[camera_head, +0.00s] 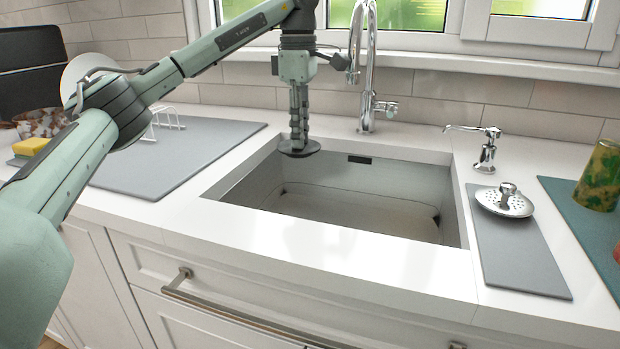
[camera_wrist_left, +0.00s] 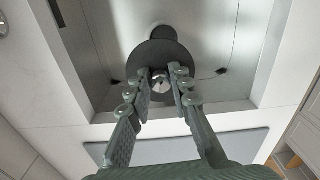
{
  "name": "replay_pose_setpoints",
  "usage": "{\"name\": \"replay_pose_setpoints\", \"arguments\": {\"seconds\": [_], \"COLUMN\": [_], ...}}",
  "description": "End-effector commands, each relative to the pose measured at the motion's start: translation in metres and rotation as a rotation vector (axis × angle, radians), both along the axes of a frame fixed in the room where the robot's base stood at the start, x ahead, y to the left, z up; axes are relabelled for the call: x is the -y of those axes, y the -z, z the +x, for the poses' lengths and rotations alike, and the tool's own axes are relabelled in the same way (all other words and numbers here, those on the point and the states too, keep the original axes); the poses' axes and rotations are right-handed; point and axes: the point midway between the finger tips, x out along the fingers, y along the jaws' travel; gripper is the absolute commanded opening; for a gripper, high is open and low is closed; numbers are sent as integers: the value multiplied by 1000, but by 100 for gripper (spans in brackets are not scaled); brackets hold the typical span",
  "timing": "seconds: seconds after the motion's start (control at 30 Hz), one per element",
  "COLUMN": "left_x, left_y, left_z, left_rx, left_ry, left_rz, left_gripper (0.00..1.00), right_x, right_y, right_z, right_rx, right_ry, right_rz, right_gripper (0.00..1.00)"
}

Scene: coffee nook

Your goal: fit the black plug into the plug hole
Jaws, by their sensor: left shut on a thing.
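The black plug (camera_head: 300,149) is a dark round disc with a knob on top. My left gripper (camera_head: 298,138) points down and is shut on the knob. It holds the plug over the back left part of the sink (camera_head: 350,202). In the left wrist view, the plug's disc (camera_wrist_left: 159,55) spans beyond both fingertips of the left gripper (camera_wrist_left: 161,80). A dark rounded shape shows just past the disc; I cannot tell whether it is the plug's underside or the plug hole. The plug hole is not clearly seen in the head view. My right gripper is not in view.
A chrome tap (camera_head: 366,70) stands behind the sink. A soap dispenser (camera_head: 486,150) and a metal strainer (camera_head: 504,201) on a grey mat (camera_head: 518,255) are to the right. A grey mat (camera_head: 180,155) with a white rack (camera_head: 163,121) lies left of the sink.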

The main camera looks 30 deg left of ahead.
Motion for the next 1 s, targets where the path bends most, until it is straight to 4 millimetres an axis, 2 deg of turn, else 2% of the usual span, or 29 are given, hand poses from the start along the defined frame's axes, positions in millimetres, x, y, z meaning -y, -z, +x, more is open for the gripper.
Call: {"name": "replay_pose_setpoints", "arguments": {"seconds": [0.2, 0.33, 0.37, 0.4, 0.43, 0.5, 1.0], "left_x": [-2, -2, -2, -2, -2, -2, -1], "left_y": [59, 92, 99, 107, 111, 116, 131], "left_z": [-2, -2, -2, -2, -2, -2, -2], "left_rx": [-4, -3, -2, 0, 0, 1, 2], "left_ry": [-3, -2, -2, -3, -3, -2, -2], "left_rz": [1, 1, 0, 0, 0, 0, 0], "left_gripper": [0, 0, 0, 0, 0, 0, 0], "right_x": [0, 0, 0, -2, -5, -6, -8], "right_y": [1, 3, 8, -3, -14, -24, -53], "right_z": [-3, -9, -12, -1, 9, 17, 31], "right_rx": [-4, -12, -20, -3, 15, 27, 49], "right_ry": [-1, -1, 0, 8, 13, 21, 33], "right_rz": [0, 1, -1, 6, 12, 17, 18], "right_gripper": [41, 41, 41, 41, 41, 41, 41]}}
